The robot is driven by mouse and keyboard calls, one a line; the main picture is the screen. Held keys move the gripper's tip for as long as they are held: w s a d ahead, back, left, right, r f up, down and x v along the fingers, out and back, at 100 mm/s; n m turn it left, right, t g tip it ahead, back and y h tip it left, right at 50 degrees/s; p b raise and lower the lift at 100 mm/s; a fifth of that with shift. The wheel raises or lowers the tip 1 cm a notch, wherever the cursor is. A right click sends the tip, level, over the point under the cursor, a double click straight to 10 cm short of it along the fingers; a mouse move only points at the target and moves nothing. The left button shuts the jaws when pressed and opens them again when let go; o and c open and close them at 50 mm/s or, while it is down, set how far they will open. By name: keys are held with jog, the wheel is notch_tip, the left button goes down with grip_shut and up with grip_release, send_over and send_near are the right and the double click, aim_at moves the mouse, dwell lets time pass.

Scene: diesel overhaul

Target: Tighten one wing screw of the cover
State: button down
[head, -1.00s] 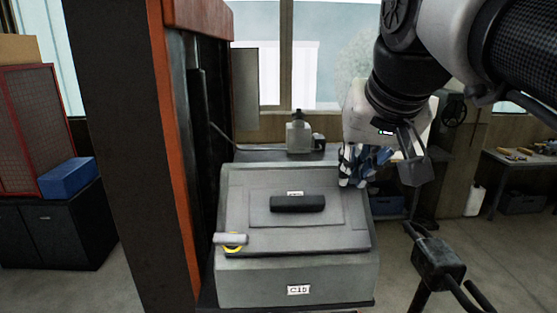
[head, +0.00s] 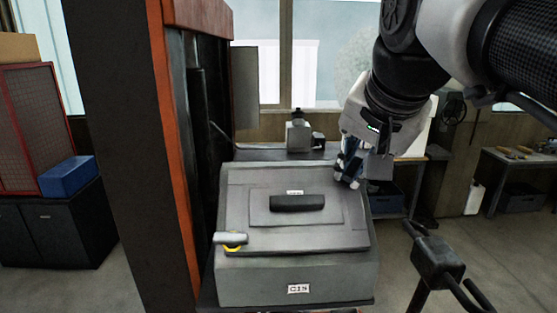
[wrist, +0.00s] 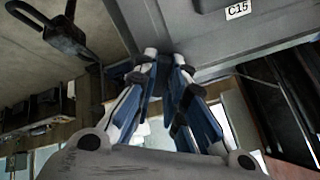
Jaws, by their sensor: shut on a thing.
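The grey cover (head: 238,200) lies flat on a grey housing, with a dark handle (head: 297,203) at its middle. One wing screw (head: 231,239), pale with a yellow ring beneath it, sits at the cover's near-left corner. My gripper (head: 348,182) is at the cover's far-right corner, pointing down. In the wrist view my gripper (wrist: 165,62) has its blue and white fingers close together at the cover's edge. It is shut on a wing screw there, which the fingers hide almost entirely.
The housing (head: 250,285) bears a C15 label on its front. A dark orange-edged post (head: 185,150) stands close on the left. A black stand (head: 438,262) rises at the right front. A workbench (head: 510,165) stands at the back right.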

jog(key=m, duration=0.3)
jog(key=shift+m, duration=0.4)
jog(key=c, duration=1.5)
grip_release()
jog(key=shift+o, duration=0.2)
jog(key=p+v, duration=0.2)
jog(key=v, duration=0.2)
jog(key=shift+r, duration=0.1)
jog(key=shift+s+r, duration=0.15)
jog(key=shift+s, duration=0.1)
jog(key=shift+w, duration=0.1)
jog(key=shift+c, duration=0.3)
